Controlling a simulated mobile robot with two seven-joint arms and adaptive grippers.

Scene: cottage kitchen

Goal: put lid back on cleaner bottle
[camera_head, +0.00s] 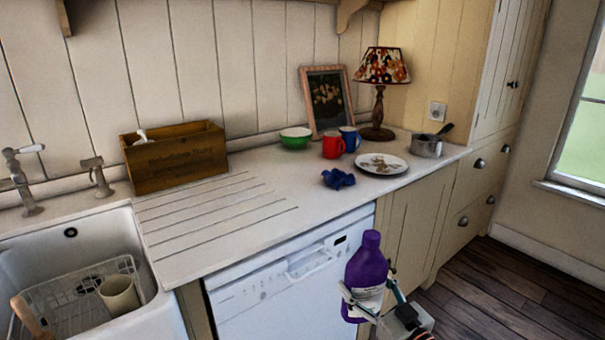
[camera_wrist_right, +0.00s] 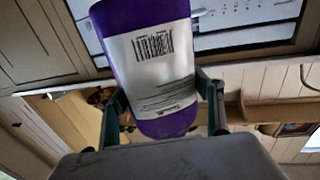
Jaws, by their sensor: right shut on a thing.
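A purple cleaner bottle (camera_head: 367,265) with a white label is held roughly upright in front of the dishwasher, below counter height. My right gripper (camera_head: 366,298) is shut on the bottle's lower body. In the right wrist view the bottle (camera_wrist_right: 154,68) appears upside down, with its barcode label between the fingers of my right gripper (camera_wrist_right: 164,100). The bottle's top is a rounded purple knob; I cannot tell whether this is a lid or the bare neck. No separate lid can be made out. My left gripper is not in view.
The counter (camera_head: 210,235) holds a wooden crate (camera_head: 175,160), a green bowl (camera_head: 295,138), red mug (camera_head: 333,147), blue mug (camera_head: 350,138), plate (camera_head: 381,164), saucepan (camera_head: 426,146), lamp (camera_head: 381,75) and crumpled blue cloth (camera_head: 338,179). Its ribbed drainboard is clear. The sink (camera_head: 30,265) is left.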

